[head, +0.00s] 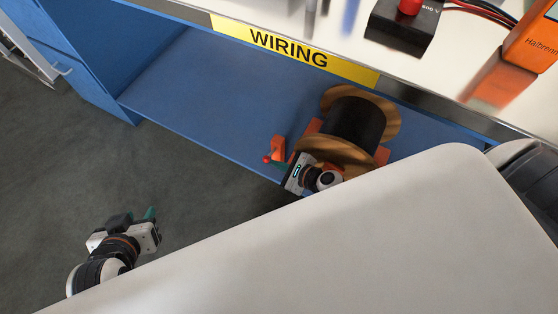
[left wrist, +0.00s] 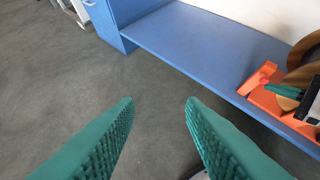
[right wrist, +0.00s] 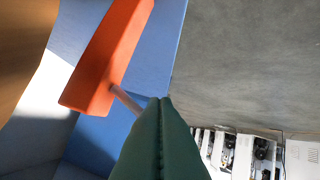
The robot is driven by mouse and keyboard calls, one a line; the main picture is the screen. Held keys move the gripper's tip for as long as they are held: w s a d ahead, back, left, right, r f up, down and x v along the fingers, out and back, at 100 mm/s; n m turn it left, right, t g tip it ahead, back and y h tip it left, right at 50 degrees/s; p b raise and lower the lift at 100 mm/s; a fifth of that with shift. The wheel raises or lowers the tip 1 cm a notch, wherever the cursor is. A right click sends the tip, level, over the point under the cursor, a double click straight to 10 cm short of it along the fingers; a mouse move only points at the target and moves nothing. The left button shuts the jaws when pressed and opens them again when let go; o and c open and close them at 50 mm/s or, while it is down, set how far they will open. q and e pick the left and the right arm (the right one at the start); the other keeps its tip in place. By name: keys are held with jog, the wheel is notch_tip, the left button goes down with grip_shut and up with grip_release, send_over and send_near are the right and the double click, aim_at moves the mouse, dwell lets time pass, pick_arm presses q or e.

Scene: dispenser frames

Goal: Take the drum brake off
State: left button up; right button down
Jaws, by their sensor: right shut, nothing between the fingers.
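A black drum (head: 355,123) with wooden flanges sits on an orange stand on the blue shelf. An upright orange post (head: 278,148) stands at the drum's left, with a small red knob (head: 266,159) beside it. In the right wrist view a thin grey rod (right wrist: 126,100) runs from the orange post (right wrist: 108,55) to behind my fingertips; the knob is hidden there. My right gripper (head: 277,163) is shut and empty, close by the knob; I cannot tell whether they touch. My left gripper (head: 150,214) is open and empty, well left, over the floor; its fingers (left wrist: 160,100) are wide apart.
A yellow WIRING label (head: 290,50) marks the white worktop's front edge above the shelf. A black box with a red button (head: 408,8) and an orange device (head: 530,40) stand on top. The shelf's left part and the floor are clear.

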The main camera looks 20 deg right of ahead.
pick_arm(q)
jog(key=s+a+f+g+y+p, duration=0.1)
jog(key=s+a+f+g, duration=0.1)
jog(key=s+g, duration=0.2)
jog(key=shift+s+f, duration=0.25)
jog(key=shift+s, duration=1)
pick_arm(e)
jog(key=shift+w+r, duration=0.1)
jog(key=shift+r, duration=0.7)
pick_arm(q)
jog(key=shift+w+r, duration=0.15)
jog(key=shift+w, duration=0.05)
pick_arm(e)
jog(key=shift+a+r, duration=0.1)
